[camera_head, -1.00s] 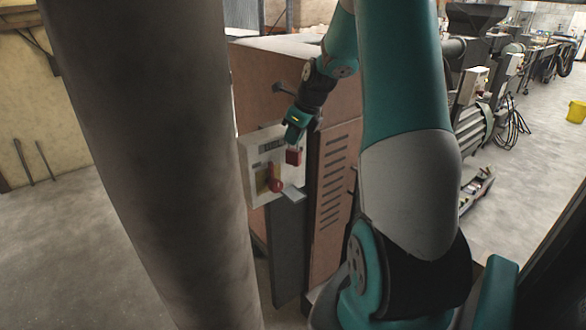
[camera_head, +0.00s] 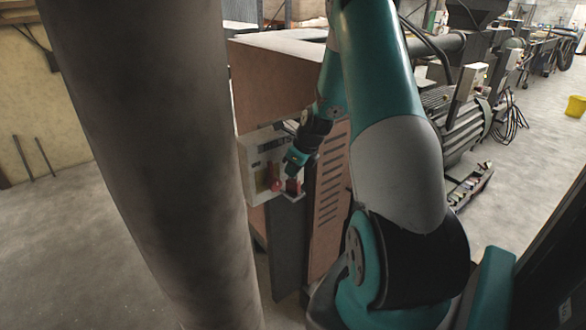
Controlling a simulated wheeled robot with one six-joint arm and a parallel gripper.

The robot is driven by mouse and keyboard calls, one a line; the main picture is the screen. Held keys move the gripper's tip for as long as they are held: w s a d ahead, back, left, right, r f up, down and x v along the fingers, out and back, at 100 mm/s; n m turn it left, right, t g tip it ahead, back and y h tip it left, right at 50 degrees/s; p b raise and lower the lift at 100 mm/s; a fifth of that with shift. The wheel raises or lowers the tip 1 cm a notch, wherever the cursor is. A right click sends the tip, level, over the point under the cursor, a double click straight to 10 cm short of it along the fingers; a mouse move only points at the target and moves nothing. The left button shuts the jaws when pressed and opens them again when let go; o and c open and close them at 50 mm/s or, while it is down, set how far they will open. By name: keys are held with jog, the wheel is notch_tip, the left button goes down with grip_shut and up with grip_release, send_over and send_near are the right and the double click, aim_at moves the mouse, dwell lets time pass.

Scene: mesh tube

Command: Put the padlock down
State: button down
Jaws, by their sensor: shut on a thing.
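The padlock (camera_head: 293,186) is a small red block below my gripper (camera_head: 291,172). My gripper is shut on it, at the front of the control panel. The padlock is at the small light shelf (camera_head: 294,196) that sticks out from the panel's lower right. I cannot tell whether it touches the shelf. The fingertips are small and partly hidden by the gripper body.
The pale control panel (camera_head: 257,163) carries a red knob (camera_head: 275,185) just left of the padlock. It is mounted on a brown cabinet (camera_head: 280,80) with slotted vents. A thick grey column (camera_head: 150,150) stands at the left front. Machines stand behind at right.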

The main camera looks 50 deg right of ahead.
jog(key=c, duration=1.3)
grip_release()
jog(key=shift+o, duration=0.2)
jog(key=b+v, duration=0.2)
jog(key=v, duration=1)
